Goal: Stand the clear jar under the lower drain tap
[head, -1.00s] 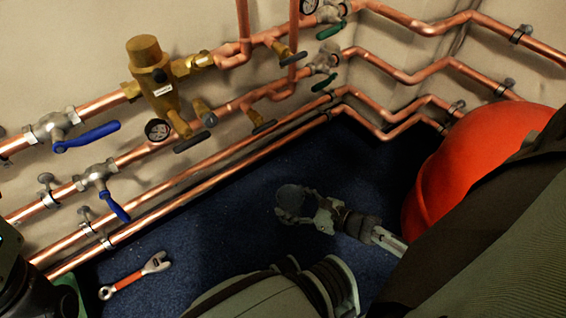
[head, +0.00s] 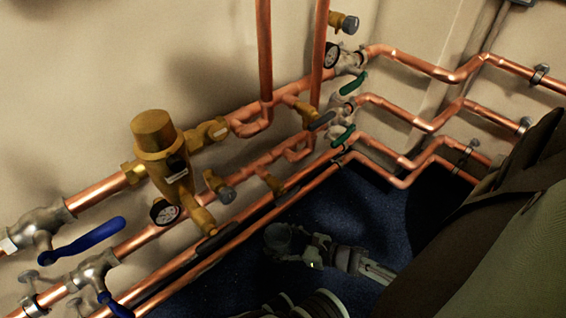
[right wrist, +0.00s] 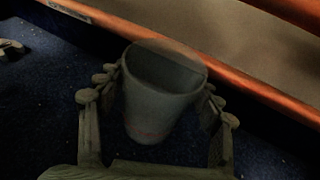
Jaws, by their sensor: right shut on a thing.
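The clear jar (head: 281,238) looks dark and translucent; it is in my right gripper (head: 298,246) over the blue floor, close to the lowest pipes. In the right wrist view the jar (right wrist: 160,92) stands roughly upright, mouth up and empty-looking, between the two fingers of my right gripper (right wrist: 162,90). Brass taps with dark levers hang from the pipes: one on the upper run (head: 308,112), one on the lower run (head: 273,184) and one below the brass valve (head: 204,221). I cannot tell for sure which is the lower drain tap.
Copper pipes (head: 380,108) run along the wall and bend at the corner. Blue-handled valves (head: 90,240) are at the left, green-handled ones (head: 344,134) near the corner. Blue floor (head: 370,205) is clear between the jar and the corner.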

